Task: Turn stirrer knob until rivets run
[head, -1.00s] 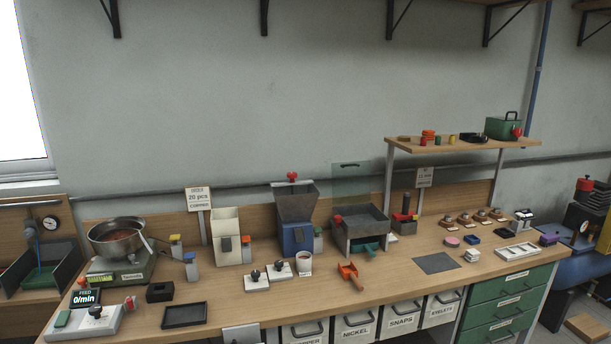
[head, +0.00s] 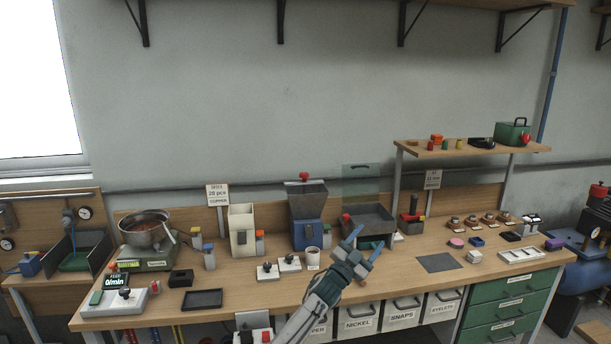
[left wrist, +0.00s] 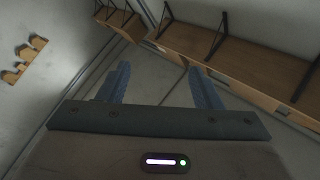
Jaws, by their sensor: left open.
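A red knob (head: 304,176) tops the grey hopper of a blue-based machine (head: 307,234) at mid-bench. A black knob (head: 125,293) sits on the white control box at the left, beside a display (head: 116,281) reading 0/min. A metal bowl (head: 147,230) holds reddish pieces, too small to make out. My left gripper (head: 370,236) is open and empty, over the bench's middle in front of the dark tray machine, right of the hopper and away from both knobs. Its two blue fingers (left wrist: 160,70) stand apart in the left wrist view. My right gripper is not in view.
Two white bases with black knobs (head: 267,265) and a white cup (head: 313,258) stand before the hopper. A cream bin (head: 242,230) stands left of it. A raised shelf (head: 470,149) is at the right. A dark flat mat (head: 437,263) lies clear.

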